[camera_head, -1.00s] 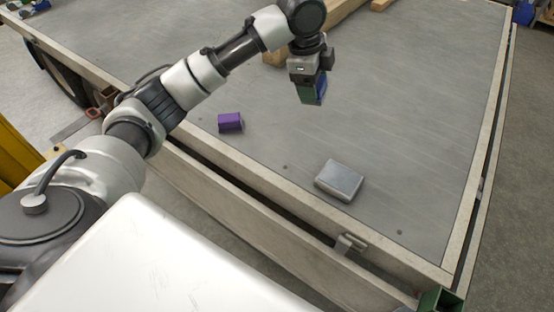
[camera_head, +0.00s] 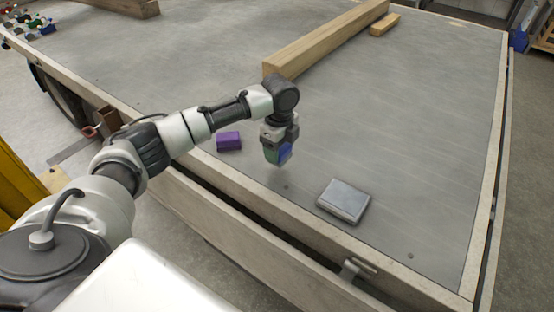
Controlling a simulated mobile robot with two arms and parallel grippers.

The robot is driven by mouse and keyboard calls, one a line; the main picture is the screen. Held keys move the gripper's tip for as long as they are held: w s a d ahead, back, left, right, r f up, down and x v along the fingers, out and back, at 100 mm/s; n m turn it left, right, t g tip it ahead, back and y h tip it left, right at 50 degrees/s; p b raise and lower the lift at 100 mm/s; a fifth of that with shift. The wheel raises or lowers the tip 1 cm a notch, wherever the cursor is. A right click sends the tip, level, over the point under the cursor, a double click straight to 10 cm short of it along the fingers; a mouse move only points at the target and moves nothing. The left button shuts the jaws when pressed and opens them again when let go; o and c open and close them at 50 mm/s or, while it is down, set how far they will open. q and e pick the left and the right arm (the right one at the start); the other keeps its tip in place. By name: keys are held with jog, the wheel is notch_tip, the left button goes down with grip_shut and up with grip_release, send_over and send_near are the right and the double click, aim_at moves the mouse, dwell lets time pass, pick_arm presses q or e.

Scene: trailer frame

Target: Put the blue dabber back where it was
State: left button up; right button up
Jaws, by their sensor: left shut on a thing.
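My left gripper (camera_head: 277,147) is shut on the blue dabber (camera_head: 285,154), which shows as a small blue block with a green part beside it. It points down over the grey trailer deck (camera_head: 420,130), between a purple block and a silver-grey box. The dabber's lower end is close to the deck; I cannot tell whether it touches. The gripper hides its upper part. My right gripper is not in view.
The purple block (camera_head: 229,141) lies just left of the gripper near the deck's edge. The silver-grey box (camera_head: 343,200) lies to the right and nearer. A long wooden beam (camera_head: 330,40) and a short wood piece (camera_head: 384,24) lie behind. Several coloured items (camera_head: 35,26) stand far left.

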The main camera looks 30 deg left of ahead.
pick_arm(q)
jog(key=shift+a+f, duration=0.35)
jog(key=shift+f, duration=0.05)
notch_tip(320, 180, down, 4)
jog(key=shift+r+b, duration=0.15)
jog(key=shift+b, duration=0.15)
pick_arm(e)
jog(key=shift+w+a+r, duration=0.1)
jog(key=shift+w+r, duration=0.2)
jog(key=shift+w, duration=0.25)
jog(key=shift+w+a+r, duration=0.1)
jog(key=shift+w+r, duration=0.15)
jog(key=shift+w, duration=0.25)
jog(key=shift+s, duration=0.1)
pick_arm(q)
jog(key=o, duration=0.9)
jog(key=shift+c, duration=0.2)
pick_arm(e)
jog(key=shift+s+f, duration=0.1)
